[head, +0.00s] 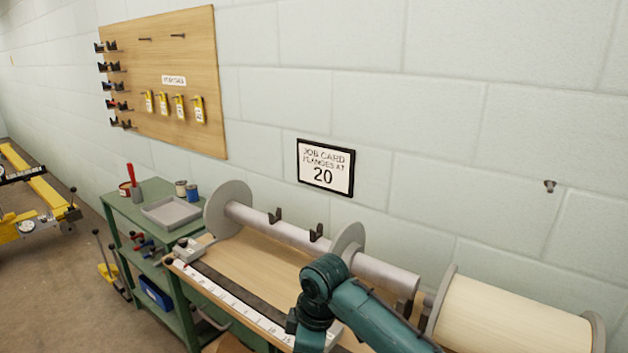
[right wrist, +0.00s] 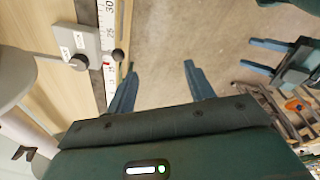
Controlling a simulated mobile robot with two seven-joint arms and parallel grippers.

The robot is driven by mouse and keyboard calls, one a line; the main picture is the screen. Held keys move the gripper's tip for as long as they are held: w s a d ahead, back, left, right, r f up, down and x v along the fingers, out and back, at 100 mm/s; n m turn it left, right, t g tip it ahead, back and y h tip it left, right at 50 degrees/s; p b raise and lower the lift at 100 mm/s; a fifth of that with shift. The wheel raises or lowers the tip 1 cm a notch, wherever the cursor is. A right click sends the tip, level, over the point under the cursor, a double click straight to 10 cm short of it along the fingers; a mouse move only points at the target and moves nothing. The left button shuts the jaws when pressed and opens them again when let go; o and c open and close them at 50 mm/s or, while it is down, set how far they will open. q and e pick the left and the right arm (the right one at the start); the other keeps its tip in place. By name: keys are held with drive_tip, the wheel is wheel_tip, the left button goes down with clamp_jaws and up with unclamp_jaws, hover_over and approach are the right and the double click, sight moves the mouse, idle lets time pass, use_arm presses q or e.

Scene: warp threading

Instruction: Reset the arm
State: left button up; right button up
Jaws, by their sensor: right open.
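My right arm (head: 375,315) comes in from the bottom right of the head view, in front of the bench, and bends down out of the frame. Its gripper is hidden there. In the right wrist view my right gripper (right wrist: 161,75) is open and empty, its two blue fingers apart over bare floor, beside the bench edge. At the right of that view, another gripper, my left (right wrist: 244,53), has its fingers apart with nothing between them.
The bench has a ruler strip (head: 235,305), a shaft with flanges (head: 228,205) and a wound beam (head: 515,318). A green cart (head: 125,210) with a grey tray (head: 172,212) stands left. A job card (head: 325,168) reads 20.

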drive_tip(key=s+d+f+m+t+y, duration=0.2)
drive_tip(key=s+f+m, duration=0.2)
drive_tip(key=f, duration=0.3)
drive_tip(key=s+d+f+m+t+y, duration=0.1)
drive_tip(key=s+f+m+t+y, duration=0.1)
drive_tip(key=s+f+m, duration=0.35)
use_arm(q)
drive_tip(key=shift+w, duration=0.1)
use_arm(e)
drive_tip(key=s+d+f+m+t+h, duration=0.2)
drive_tip(key=s+d+m+t+h, duration=0.1)
drive_tip(key=s+d, duration=0.7)
drive_tip(key=d+m+t, duration=0.1)
drive_tip(key=d+t, duration=0.1)
drive_tip(key=d, duration=0.2)
drive_tip(key=shift+s+f, duration=0.2)
drive_tip(key=shift+f, duration=0.05)
